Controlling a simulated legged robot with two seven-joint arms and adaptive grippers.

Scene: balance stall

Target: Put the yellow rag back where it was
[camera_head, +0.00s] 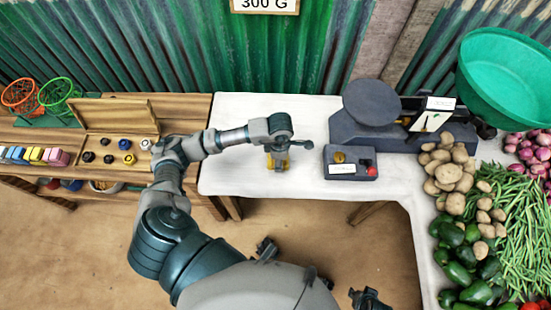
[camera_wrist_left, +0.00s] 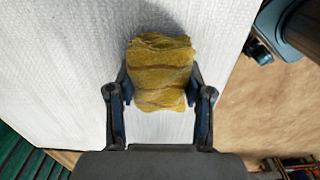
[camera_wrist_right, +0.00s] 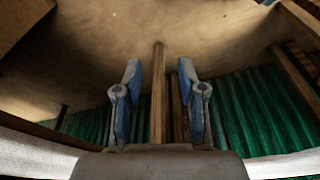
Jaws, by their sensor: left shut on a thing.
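The yellow rag (camera_head: 280,163) is a folded, crumpled bundle over the white table, near its front edge. In the left wrist view the rag (camera_wrist_left: 160,72) sits between the two fingers of my left gripper (camera_wrist_left: 160,112), which is shut on it. In the head view my left gripper (camera_head: 277,152) points down from above the rag. I cannot tell whether the rag touches the table. My right gripper (camera_wrist_right: 157,90) is open and empty, with its fingers apart. Its camera looks at the floor and the green wall below table level.
The white table (camera_head: 236,180) is bare around the rag. A dark tray (camera_head: 350,172) with a white label and red piece stands right of it. A scale (camera_head: 372,104), potatoes (camera_head: 447,172) and green beans (camera_head: 512,215) lie further right. A wooden weight box (camera_head: 112,150) stands left.

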